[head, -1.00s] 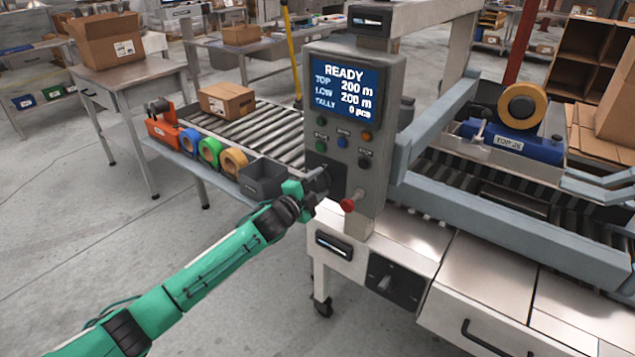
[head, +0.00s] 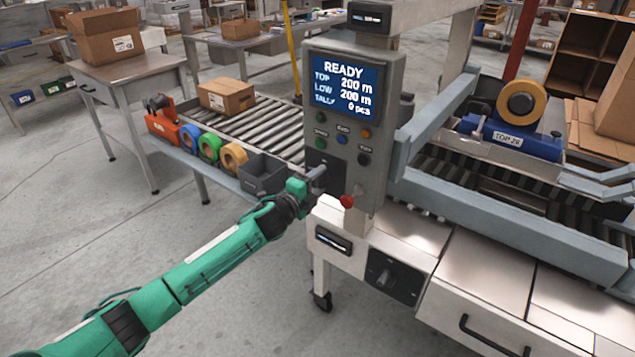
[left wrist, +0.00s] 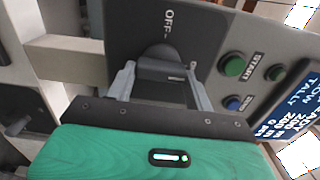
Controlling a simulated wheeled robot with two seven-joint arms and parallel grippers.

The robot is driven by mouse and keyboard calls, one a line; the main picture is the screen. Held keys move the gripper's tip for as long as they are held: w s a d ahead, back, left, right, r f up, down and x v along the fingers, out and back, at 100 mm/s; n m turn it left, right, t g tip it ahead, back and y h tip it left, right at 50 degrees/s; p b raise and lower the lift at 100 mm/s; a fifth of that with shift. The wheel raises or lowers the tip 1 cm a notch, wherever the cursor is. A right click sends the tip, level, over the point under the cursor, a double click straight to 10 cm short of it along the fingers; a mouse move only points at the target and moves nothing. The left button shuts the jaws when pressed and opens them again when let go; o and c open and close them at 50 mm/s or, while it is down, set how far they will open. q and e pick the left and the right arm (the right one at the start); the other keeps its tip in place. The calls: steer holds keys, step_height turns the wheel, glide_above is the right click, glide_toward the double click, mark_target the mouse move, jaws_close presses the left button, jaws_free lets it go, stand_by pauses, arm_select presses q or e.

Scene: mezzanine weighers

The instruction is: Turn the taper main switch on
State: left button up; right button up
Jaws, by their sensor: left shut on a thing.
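The taper's grey control box (head: 351,140) stands in the middle of the head view, its screen (head: 345,85) lit and reading READY. My left gripper (head: 317,173) is at the lower left of the box face. In the left wrist view the black main switch knob (left wrist: 160,62) sits on a dark plate (left wrist: 130,22) marked OFF. The left gripper (left wrist: 160,78) is shut on this knob, one finger on each side. The gripper hides most of the knob in the head view. Any ON mark is not readable. My right gripper is not in view.
A red button (head: 347,201) sits just right of the gripper. A green START button (left wrist: 232,65) is close beside it in the wrist view. Another rotary switch (head: 384,275) is on the cabinet below. A grey bin (head: 262,174) and tape rolls (head: 232,156) stand left.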

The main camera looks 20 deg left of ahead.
arm_select(q)
steer(key=shift+f, duration=0.1)
steer(key=o, duration=1)
steer(key=shift+s+a, duration=0.15)
steer(key=shift+s, duration=0.3)
steer(key=b+v, duration=0.1)
steer(key=v, duration=1.1)
steer(key=shift+s+a, duration=0.1)
steer(key=shift+s, duration=0.3)
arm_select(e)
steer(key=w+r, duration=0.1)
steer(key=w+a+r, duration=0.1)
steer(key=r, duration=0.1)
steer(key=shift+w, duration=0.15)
